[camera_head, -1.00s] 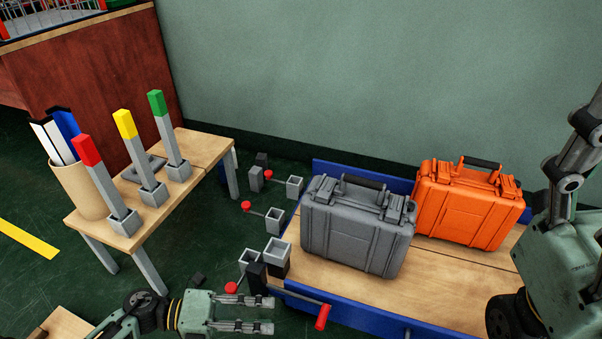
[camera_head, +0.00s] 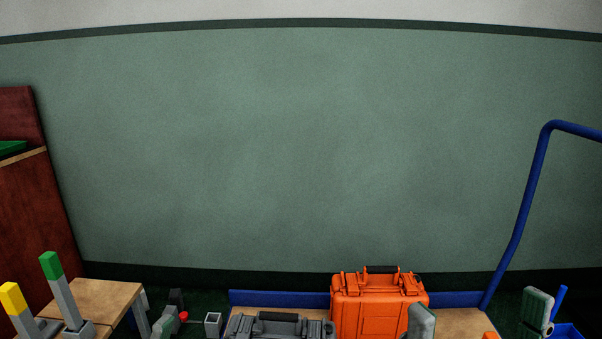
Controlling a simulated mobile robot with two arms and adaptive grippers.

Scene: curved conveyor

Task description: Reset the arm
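Pale green-grey parts that look like my own arm stand at the bottom edge, right of centre and at the far right. The orange case (camera_head: 378,305) stands upright at the bottom centre, its lower part cut off. The grey case (camera_head: 278,325) is left of it, with only its top and handle in view.
A wooden table (camera_head: 95,298) at the bottom left bears grey posts with green (camera_head: 51,265) and yellow (camera_head: 12,298) tops. A blue tubular frame (camera_head: 530,190) rises at the right. The green wall (camera_head: 300,150) fills the middle.

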